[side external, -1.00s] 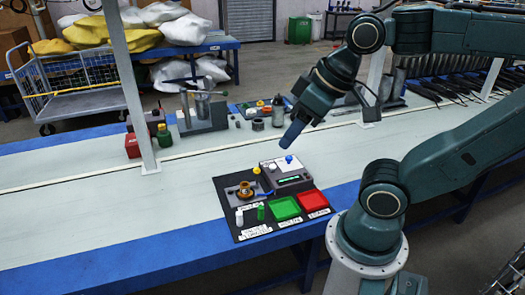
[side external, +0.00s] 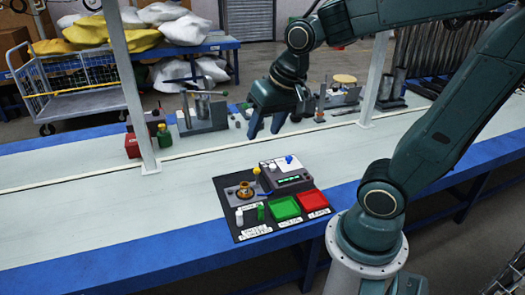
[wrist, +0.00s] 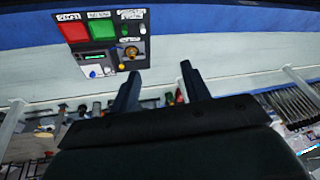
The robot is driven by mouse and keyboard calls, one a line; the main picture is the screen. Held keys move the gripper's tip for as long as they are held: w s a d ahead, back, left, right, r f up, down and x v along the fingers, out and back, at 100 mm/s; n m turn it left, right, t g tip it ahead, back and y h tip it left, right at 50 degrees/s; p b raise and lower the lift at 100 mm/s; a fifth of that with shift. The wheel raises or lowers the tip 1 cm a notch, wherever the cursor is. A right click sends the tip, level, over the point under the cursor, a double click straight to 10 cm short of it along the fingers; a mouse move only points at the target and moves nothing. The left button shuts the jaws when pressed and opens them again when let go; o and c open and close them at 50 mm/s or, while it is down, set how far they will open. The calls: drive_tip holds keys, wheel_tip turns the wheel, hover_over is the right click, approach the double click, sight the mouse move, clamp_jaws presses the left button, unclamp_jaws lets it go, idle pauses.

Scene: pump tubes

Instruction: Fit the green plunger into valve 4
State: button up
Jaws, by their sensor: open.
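A small green cylinder (side external: 261,212), which looks like the green plunger, stands upright on the dark mat, beside a white cylinder (side external: 239,217). A brass round fitting (side external: 245,190) sits on a grey block behind them; it also shows in the wrist view (wrist: 131,52). I cannot read which part is valve 4. My gripper (side external: 264,134) is open and empty, well above the bench and behind the mat. In the wrist view my gripper's two fingers (wrist: 161,70) are apart with only bench between them.
A green tray (side external: 285,208) and a red tray (side external: 313,201) lie on the mat's right. A grey device (side external: 287,175) with a display and knobs stands behind them. Metal fixtures (side external: 203,112) line the far bench edge. The pale bench left of the mat is clear.

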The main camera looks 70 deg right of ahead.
drive_tip(key=w+d+f+m+g, duration=0.1)
drive_tip(key=w+d+f+m, duration=0.3)
drive_tip(key=w+f+m, duration=0.1)
drive_tip(key=m+g, duration=0.3)
drive_tip(key=m, duration=1)
hover_over(261, 207)
wheel_tip(261, 207, down, 22)
drive_tip(key=shift+w+a+f+y, duration=0.1)
drive_tip(key=shift+a+f+y, duration=0.05)
drive_tip(key=shift+y, duration=0.15)
drive_tip(key=shift+f, duration=0.1)
drive_tip(key=shift+f, duration=4.15)
drive_tip(key=shift+f, duration=2.6)
